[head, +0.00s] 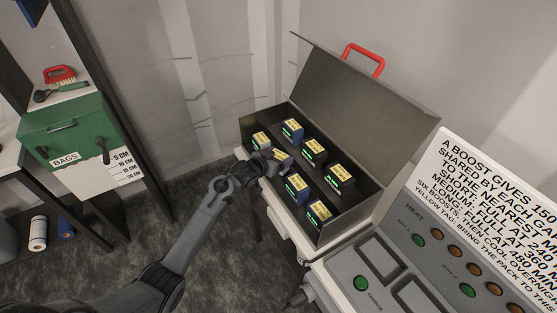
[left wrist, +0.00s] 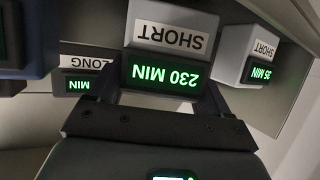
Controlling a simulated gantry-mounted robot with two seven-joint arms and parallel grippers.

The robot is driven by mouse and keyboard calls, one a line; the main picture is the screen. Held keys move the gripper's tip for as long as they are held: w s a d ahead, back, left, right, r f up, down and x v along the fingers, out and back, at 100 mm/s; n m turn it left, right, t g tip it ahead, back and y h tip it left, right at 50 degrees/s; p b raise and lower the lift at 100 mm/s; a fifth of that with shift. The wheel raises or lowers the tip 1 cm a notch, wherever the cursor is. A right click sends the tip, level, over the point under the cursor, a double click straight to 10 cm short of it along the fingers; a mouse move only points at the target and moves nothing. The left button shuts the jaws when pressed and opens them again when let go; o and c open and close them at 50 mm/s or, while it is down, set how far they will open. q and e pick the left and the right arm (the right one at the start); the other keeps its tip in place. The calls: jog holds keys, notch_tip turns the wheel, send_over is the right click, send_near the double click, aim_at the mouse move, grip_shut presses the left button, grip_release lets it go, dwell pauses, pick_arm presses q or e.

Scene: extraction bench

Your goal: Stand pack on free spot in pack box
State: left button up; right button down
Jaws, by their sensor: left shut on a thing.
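The pack box (head: 273,199) is a dark open case with its lid raised. Several packs with yellow labels stand inside, among them a blue pack (head: 292,130) at the back, a dark pack (head: 339,181) at the right and a pack (head: 260,142) at the left. My left gripper (head: 275,159) is over the box's left part, shut on a pack (head: 284,155). In the left wrist view this held pack (left wrist: 168,42) reads SHORT and 230 MIN, upside down, between the fingers. Whether its base touches the box floor is hidden. My right gripper is not in view.
The box lid (head: 360,105) with a red handle (head: 364,58) rises behind. A console (head: 420,265) with buttons and slots stands at the right, below a text sign (head: 500,190). A green bag box (head: 68,130) is on the left shelf. Neighbouring packs stand close to the held one.

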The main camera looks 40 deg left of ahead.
pick_arm(q)
jog(key=shift+f, duration=0.5)
jog(key=shift+f, duration=0.15)
jog(key=o, duration=1.4)
jog(key=shift+c, duration=0.2)
